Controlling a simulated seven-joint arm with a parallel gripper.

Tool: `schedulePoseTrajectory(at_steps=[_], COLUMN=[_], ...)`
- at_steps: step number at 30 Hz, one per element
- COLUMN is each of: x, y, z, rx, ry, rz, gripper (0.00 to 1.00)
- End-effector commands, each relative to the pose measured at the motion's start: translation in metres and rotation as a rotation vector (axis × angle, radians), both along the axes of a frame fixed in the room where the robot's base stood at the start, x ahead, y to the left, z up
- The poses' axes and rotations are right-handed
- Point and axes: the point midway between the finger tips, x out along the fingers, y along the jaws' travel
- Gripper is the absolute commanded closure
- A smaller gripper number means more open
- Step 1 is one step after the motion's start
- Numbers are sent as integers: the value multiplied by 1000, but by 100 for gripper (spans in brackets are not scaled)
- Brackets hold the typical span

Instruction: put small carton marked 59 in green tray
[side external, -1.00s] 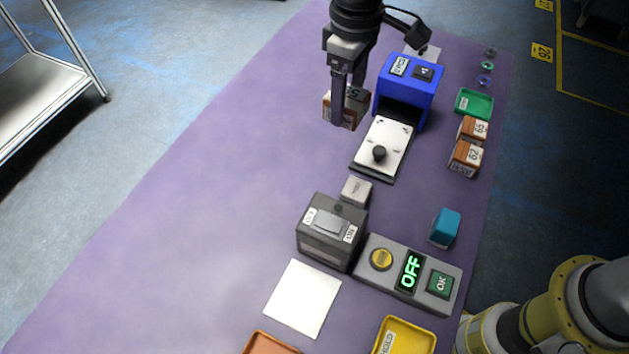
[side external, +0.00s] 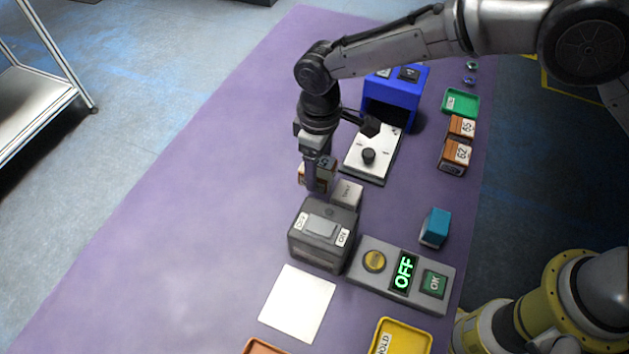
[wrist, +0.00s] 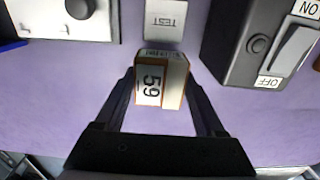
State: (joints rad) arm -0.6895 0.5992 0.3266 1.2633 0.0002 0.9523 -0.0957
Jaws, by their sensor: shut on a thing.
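The small carton marked 59 (wrist: 149,83) is between the fingers of my gripper (wrist: 164,95) in the wrist view, with its 59 label showing. In the side view my gripper (side external: 315,185) is shut on the carton (side external: 327,171), left of the white block marked TEST (side external: 346,194). A finger hides part of the carton there, and I cannot tell how high it is above the mat. The green tray (side external: 467,104) lies at the upper right and looks empty.
A blue machine (side external: 396,100) and a white plate with a black knob (side external: 386,143) stand between carton and tray. Two brown cartons (side external: 460,128) (side external: 455,155) sit by the tray. A grey switch box (side external: 323,234) is close to my gripper. The mat at left is clear.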

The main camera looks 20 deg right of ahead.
Motion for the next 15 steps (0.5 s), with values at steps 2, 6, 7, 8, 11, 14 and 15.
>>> schedulePoseTrajectory(at_steps=[2,6,7,8,11,14,15], x=[0,-1,0,0,0,0,0], y=[0,-1,0,0,0,0,0], z=[-10,-34,-38,-42,-51,-53,-53], rx=[-1,-2,-1,-1,0,1,1], ry=[1,2,1,1,0,-1,-1], rz=[0,0,0,0,0,0,0], gripper=[100,100,100,100,100,100,100])
